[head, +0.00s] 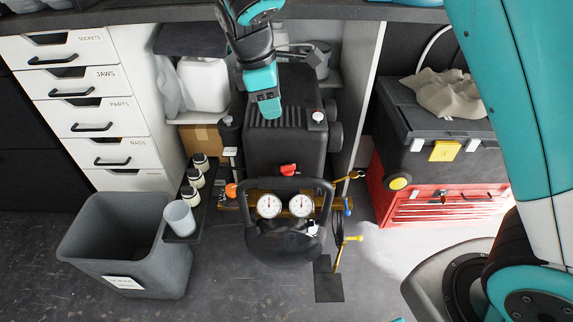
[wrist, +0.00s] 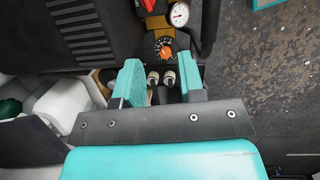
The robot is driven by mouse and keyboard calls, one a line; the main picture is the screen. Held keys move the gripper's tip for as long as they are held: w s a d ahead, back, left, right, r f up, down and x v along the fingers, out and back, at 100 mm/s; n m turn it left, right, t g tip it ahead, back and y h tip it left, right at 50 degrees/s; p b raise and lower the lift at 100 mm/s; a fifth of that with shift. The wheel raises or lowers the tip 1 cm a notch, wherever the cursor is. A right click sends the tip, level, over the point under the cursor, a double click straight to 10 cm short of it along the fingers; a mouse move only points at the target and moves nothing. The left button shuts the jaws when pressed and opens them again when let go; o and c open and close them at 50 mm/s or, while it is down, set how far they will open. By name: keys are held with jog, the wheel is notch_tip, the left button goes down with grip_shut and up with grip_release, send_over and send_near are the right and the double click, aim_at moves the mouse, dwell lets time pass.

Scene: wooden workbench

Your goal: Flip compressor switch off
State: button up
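The black compressor (head: 286,140) stands in the open bay under the workbench. A small red switch (head: 289,170) sits on its front, above two round white gauges (head: 269,205). My gripper (head: 266,108) hangs over the compressor's ribbed top, above and behind the switch and apart from it. In the wrist view my gripper (wrist: 160,78) has its two teal fingers spread with nothing held between them. That view also shows the compressor's ribbed housing (wrist: 85,30), an orange knob (wrist: 164,50) and one gauge (wrist: 179,14). I cannot make out the switch's on or off position.
A grey bin (head: 125,235) and a narrow shelf with several small jars (head: 195,180) stand left of the compressor. A yellow-handled lever (head: 350,239) stands at front right. A red toolbox (head: 440,205) sits further right. Open floor lies in front.

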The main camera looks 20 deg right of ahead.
aim_at(287, 166)
jog(key=w+a+f+n+h, duration=0.2)
jog(key=w+f, duration=0.2)
jog(key=f, duration=0.3)
jog(key=b+x, duration=0.5)
jog(key=x, duration=1.2)
jog(key=shift+s+a, duration=0.1)
grip_shut()
